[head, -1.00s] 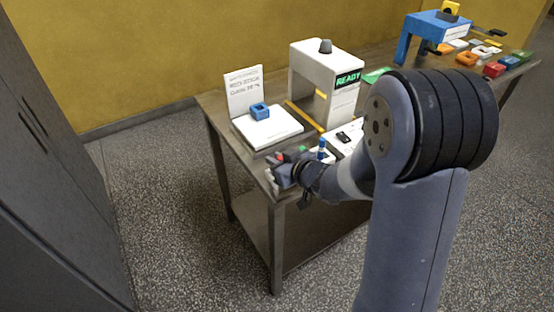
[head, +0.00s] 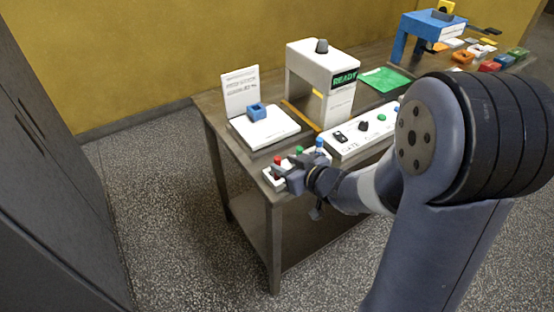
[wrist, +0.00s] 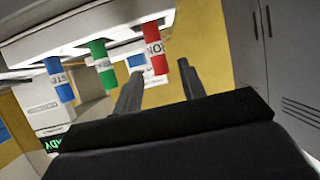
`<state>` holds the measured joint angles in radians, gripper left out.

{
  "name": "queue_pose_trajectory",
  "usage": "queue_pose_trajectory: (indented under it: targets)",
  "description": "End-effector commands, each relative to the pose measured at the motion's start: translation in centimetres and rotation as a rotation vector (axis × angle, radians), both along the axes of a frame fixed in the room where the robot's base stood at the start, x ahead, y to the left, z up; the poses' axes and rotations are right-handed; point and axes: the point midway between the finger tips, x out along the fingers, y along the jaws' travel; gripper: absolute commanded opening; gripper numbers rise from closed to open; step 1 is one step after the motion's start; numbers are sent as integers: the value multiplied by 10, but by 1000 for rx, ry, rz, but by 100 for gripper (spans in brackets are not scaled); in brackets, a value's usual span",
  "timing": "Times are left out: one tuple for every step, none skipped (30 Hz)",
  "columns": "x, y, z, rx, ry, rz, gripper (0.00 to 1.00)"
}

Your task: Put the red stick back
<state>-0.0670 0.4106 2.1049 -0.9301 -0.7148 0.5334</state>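The red stick (head: 277,160) stands in a white rack (head: 268,178) at the near left corner of the table. In the wrist view the red stick (wrist: 155,52) carries a white label band. A green stick (head: 299,150) and a blue stick (head: 319,143) stand beside it in a row. My gripper (head: 284,178) is low beside the red stick's end of the rack. In the wrist view my gripper (wrist: 158,85) has its two fingers apart, with the red stick showing beyond the gap. Nothing is held between the fingers.
A white panel (head: 352,146) with knobs lies right of the rack. Behind stand a white machine (head: 322,66) reading READY and a white stand with a blue block (head: 256,110). A blue frame (head: 403,42) and several coloured pieces lie farther right. A grey cabinet (head: 45,180) is at left.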

Motion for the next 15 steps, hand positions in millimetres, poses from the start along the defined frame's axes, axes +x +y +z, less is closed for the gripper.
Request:
queue_pose_trajectory:
  targets:
    - [-8,-8,7,1,-2,-4,39]
    - [-12,-11,9,1,-3,-4,39]
    - [-17,-16,12,0,-3,-4,39]
    - [-22,-18,14,0,-1,-4,39]
    - [-25,-21,15,0,-1,-3,39]
    - [-29,-25,18,1,-2,-4,39]
    - [-33,-27,19,0,-1,-3,39]
    - [-35,-29,21,0,-2,-3,39]
    - [-38,-32,22,0,-2,-3,39]
    - [-40,-33,23,0,-1,-2,39]
    - [-42,-34,23,0,0,-1,39]
    - [-43,-35,24,0,0,-1,39]
    - [-44,-36,24,0,0,-1,39]
    - [-45,-36,24,0,0,-1,39]
    - [-45,-36,24,1,1,0,39]
